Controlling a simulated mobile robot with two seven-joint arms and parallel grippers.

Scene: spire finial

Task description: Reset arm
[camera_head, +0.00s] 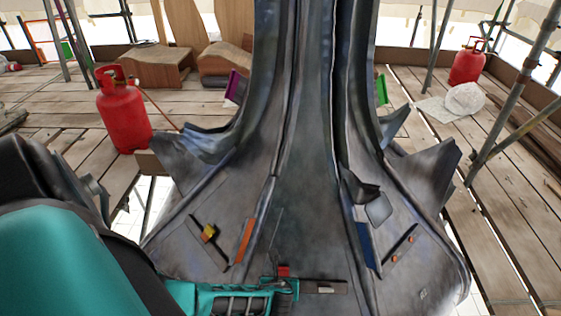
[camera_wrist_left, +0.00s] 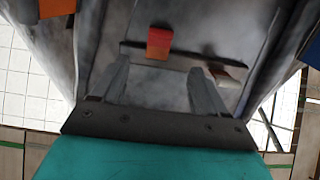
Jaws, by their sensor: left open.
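The grey metal spire finial (camera_head: 315,150) rises through the middle of the head view, and its flared base fills the lower part. My left gripper (camera_head: 287,288) is low at the front of the base, beside a small red block (camera_head: 283,271). In the left wrist view, the left gripper (camera_wrist_left: 160,72) has its two fingers apart with nothing between them. The red block, with an orange lower part (camera_wrist_left: 159,43), sits on a dark ledge just beyond the fingertips. A tan peg (camera_wrist_left: 225,78) lies right of the fingers. My right gripper is in neither view.
The base carries a yellow block (camera_head: 208,232), an orange bar (camera_head: 244,241), a blue bar (camera_head: 366,245) and small orange blocks (camera_head: 394,258). Red gas cylinders stand on the planks at left (camera_head: 124,115) and right (camera_head: 466,66). Scaffold poles (camera_head: 515,90) rise at right.

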